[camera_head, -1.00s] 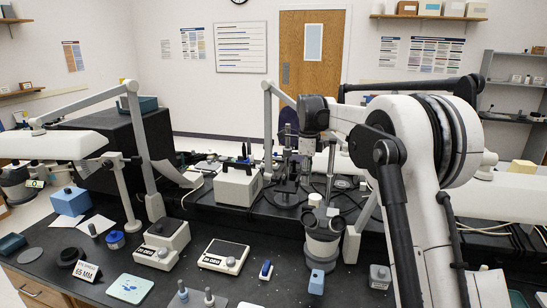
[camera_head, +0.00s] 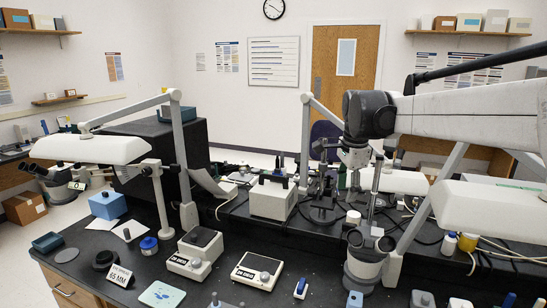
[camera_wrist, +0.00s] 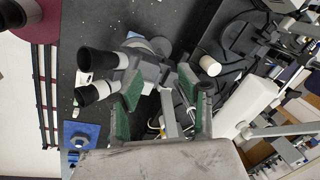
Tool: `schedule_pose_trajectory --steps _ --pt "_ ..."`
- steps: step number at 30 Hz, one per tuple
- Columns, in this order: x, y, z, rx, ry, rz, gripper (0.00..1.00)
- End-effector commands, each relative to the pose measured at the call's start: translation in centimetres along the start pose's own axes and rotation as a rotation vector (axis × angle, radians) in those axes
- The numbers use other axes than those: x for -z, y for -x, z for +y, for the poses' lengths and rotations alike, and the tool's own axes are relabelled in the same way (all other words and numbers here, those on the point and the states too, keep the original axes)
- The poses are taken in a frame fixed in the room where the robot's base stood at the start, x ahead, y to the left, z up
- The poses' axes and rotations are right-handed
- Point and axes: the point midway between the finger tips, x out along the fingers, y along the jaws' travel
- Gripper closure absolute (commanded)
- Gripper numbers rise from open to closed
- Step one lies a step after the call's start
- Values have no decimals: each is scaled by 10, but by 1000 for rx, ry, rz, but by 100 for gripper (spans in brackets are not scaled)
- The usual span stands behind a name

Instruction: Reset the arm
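My gripper (camera_head: 355,165) hangs below my wrist, right of the middle in the head view, over the dark bench. In the wrist view, my gripper's green-padded fingers (camera_wrist: 160,90) stand wide apart with nothing held between them. A grey stereo microscope (camera_head: 365,262) stands on the bench below my gripper. Its two black eyepieces (camera_wrist: 98,77) show past the fingers in the wrist view. I cannot tell the exact gap between fingers and microscope. My white arm reaches in from the right, roughly level, and hides part of the back wall.
A white box device (camera_head: 273,200), several lamp arms and stands, and cables crowd the bench around my gripper.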

Motion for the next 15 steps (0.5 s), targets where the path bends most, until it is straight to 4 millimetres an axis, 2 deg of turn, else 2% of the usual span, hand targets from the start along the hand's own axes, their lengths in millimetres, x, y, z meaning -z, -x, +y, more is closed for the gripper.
schedule_pose_trajectory --steps 1,7,15 --pt "-3 6 15 16 48 4 64" --pt "-15 22 66 78 257 29 64" --pt "-32 28 140 155 538 84 64"
